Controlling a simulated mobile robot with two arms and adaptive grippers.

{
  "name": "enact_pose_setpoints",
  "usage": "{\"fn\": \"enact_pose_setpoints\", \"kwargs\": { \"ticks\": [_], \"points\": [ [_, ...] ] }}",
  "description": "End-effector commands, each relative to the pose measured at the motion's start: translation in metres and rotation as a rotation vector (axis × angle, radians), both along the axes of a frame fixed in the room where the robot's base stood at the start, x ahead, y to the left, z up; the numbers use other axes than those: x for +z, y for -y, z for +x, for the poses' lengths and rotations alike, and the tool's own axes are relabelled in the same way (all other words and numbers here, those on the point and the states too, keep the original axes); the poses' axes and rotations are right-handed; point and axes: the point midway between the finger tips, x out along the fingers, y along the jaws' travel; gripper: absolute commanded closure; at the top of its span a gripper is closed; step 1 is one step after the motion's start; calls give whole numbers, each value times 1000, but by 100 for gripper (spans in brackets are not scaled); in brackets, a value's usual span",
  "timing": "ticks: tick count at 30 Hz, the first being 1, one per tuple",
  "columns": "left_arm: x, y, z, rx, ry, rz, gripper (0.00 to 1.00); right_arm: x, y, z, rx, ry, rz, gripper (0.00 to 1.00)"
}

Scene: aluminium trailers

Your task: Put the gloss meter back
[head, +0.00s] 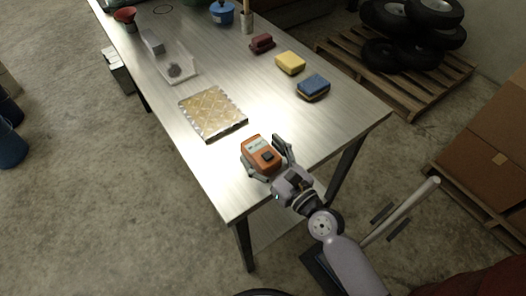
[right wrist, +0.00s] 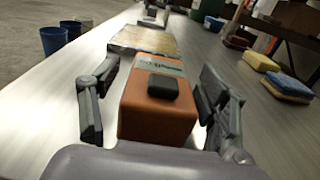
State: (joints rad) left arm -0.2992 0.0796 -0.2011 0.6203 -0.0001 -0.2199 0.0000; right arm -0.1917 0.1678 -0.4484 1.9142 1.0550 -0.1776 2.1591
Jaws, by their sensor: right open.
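The gloss meter, an orange box with a grey label and a dark button, (head: 257,149) sits on the metal table near its front end. It also shows in the right wrist view (right wrist: 158,100), between the fingers. My right gripper (head: 266,150) is open around it, one finger on each side, with a visible gap at the right finger. In the right wrist view the fingers (right wrist: 155,105) stand apart. A clear tray (head: 184,75) with a small grey item lies farther back on the table. My left gripper is not in view.
A patterned plate (head: 213,112) lies just beyond the meter. A blue sponge (head: 313,86), a yellow sponge (head: 290,62) and a dark red block (head: 262,43) line the right side. A pallet with tyres (head: 395,72) stands right of the table (head: 316,131).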

Motion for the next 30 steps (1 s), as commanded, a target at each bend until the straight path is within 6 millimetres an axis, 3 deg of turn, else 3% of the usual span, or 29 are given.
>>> {"fn": "enact_pose_setpoints", "kwargs": {
  "ticks": [8, 22, 30],
  "points": [
    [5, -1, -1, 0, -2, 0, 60, 5, 0, 0, 0, 0, 0, 30],
    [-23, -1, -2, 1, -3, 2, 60, -1, 52, -74, 3, -2, -3, 30],
    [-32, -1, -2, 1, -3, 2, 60, 2, 69, -96, 1, 1, -1, 30]
  ]
}}
